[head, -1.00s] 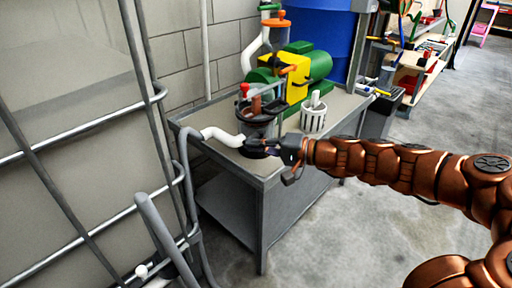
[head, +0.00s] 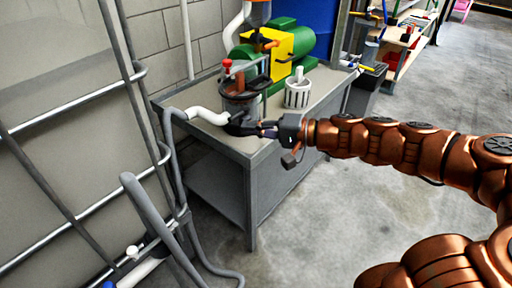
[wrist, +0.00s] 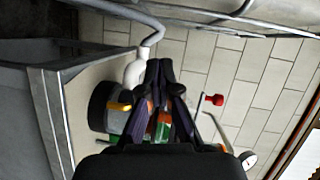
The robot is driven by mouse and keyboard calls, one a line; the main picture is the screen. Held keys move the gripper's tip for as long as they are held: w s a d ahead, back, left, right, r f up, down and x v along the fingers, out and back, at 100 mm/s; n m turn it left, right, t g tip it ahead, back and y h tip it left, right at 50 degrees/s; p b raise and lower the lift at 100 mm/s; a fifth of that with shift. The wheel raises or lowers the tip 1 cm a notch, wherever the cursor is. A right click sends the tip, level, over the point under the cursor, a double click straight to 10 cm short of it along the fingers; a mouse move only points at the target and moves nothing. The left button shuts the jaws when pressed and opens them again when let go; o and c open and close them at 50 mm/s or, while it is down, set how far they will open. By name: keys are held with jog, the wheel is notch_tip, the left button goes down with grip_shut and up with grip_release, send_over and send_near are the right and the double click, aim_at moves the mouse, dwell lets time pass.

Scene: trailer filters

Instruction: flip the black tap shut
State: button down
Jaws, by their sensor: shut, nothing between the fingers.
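My gripper (head: 266,130) is at the front of the bench, at the foot of the clear filter housing (head: 238,104). In the wrist view, its dark fingers (wrist: 159,66) are shut with nothing between them. A white pipe (head: 206,115) runs into a black fitting (head: 240,126) below the housing, just left of the fingertips. This may be the black tap, but I cannot make out its lever or whether the fingers touch it. The white pipe also shows beside the fingertips in the wrist view (wrist: 134,68).
A green and yellow pump (head: 285,45) and a white slotted basket (head: 298,92) stand on the grey bench (head: 170,98). A caged tank (head: 60,110) stands at left.

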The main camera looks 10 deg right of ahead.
jog(key=s+r+b, duration=0.1)
jog(key=s+b, duration=0.2)
jog(key=s, duration=0.5)
jog(key=shift+s+a, duration=0.2)
jog(key=shift+s, duration=0.15)
jog(key=shift+r, duration=0.1)
dwell(0.5)
jog(key=s+a+r+n+g+h+p, duration=0.1)
jog(key=s+r+n+g+h+p, duration=0.15)
jog(key=s+r+g+p, duration=0.6)
jog(key=s+a+r+n+t+h+p, duration=0.2)
jog(key=s+h+p, duration=0.25)
jog(key=p, duration=0.95)
jog(key=s+d+r+g+h+p, duration=0.1)
jog(key=s+d+r+h+p, duration=0.3)
jog(key=d+r+p, duration=0.3)
jog(key=s+d+r+g+h+p, duration=0.1)
jog(key=s+d+r+h+p, duration=0.2)
jog(key=s+d+r+p, duration=0.3)
notch_tip(320, 180, up, 5)
jog(key=d+m+p, duration=0.1)
jog(key=p, duration=0.6)
jog(key=shift+d+f+h, duration=0.2)
jog(key=shift+d+h, duration=0.05)
jog(key=shift+h, duration=0.15)
